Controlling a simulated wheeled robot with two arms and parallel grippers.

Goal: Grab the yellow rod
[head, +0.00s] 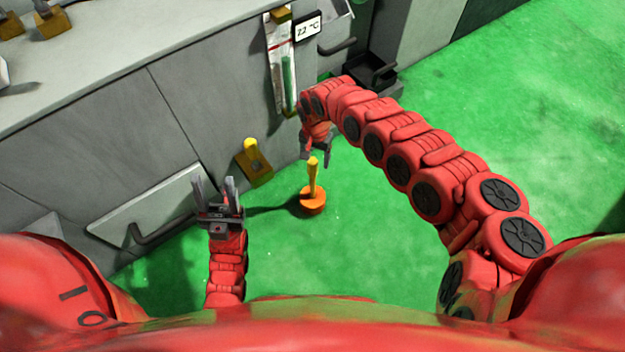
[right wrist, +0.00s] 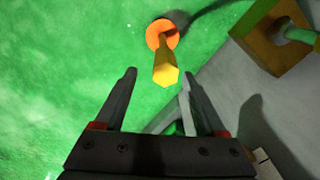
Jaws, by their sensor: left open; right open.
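The yellow rod (head: 313,178) stands upright on an orange round base (head: 312,204) on the green floor, in the middle of the head view. In the right wrist view the rod (right wrist: 166,68) points toward the camera, with its orange base (right wrist: 162,34) behind it. My right gripper (head: 317,158) is close to the rod's top in the head view. In the right wrist view its open fingers (right wrist: 158,85) lie on either side below the rod's tip, with nothing held. My left gripper (head: 216,184) is open and empty, to the left of the rod, with its fingers pointing up in the picture.
A yellow-brown block with a yellow knob (head: 253,162) stands by the grey machine wall (head: 150,110), left of the rod. A dark handle (head: 165,227) sticks out from a panel. A display (head: 307,28) hangs at the top. Green floor is free at the right.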

